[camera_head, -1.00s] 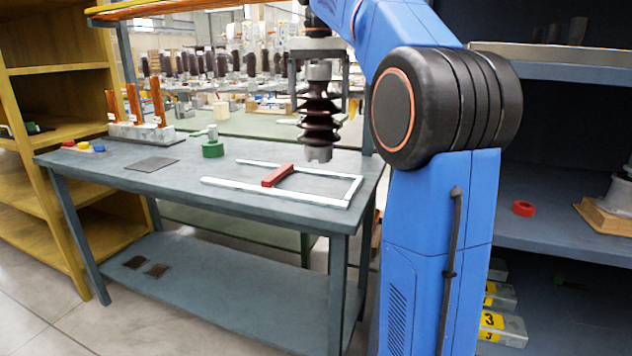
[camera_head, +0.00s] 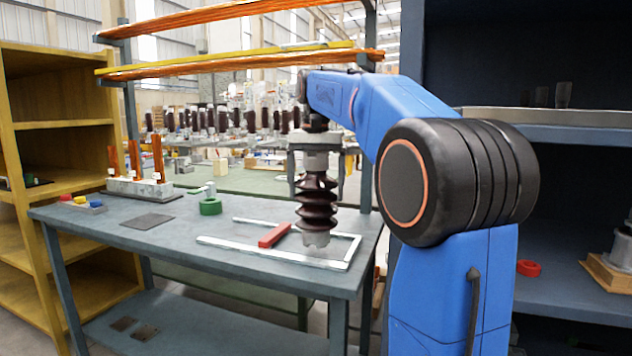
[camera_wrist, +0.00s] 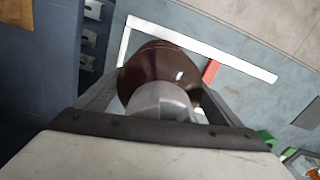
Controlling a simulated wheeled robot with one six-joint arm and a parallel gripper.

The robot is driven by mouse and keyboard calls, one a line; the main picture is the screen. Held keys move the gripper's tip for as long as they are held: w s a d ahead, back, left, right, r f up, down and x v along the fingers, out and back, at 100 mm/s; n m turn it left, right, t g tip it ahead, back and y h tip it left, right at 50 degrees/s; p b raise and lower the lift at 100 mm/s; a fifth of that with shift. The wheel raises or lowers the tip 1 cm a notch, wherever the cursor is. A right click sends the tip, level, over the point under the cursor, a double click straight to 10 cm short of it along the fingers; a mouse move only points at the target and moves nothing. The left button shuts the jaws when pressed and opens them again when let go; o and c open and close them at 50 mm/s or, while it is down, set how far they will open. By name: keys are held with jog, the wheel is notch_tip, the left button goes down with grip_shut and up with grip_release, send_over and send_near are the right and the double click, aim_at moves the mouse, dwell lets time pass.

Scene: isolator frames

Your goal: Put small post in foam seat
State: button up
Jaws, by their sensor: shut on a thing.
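The small post (camera_head: 316,208) is a dark brown ribbed insulator with grey metal ends. My gripper (camera_head: 316,168) is shut on its upper grey end and holds it upright, in front of the right part of the table in the picture. Its lower end overlaps the white frame on the tabletop; I cannot tell its exact height. In the wrist view, my gripper (camera_wrist: 160,108) has one finger on each side of the post's grey cap, with the brown ribs of the post (camera_wrist: 150,68) beyond. I cannot pick out a foam seat for certain in either view.
Yellow shelves (camera_head: 60,125) stand left; dark shelving (camera_head: 570,135) stands right.

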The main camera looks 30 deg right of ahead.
aim_at(316, 154)
jog(key=shift+f, duration=1.3)
jog(key=o, duration=1.9)
notch_tip(316, 154, up, 11)
jog(key=shift+r, duration=0.55)
jog(key=shift+s+a, duration=0.1)
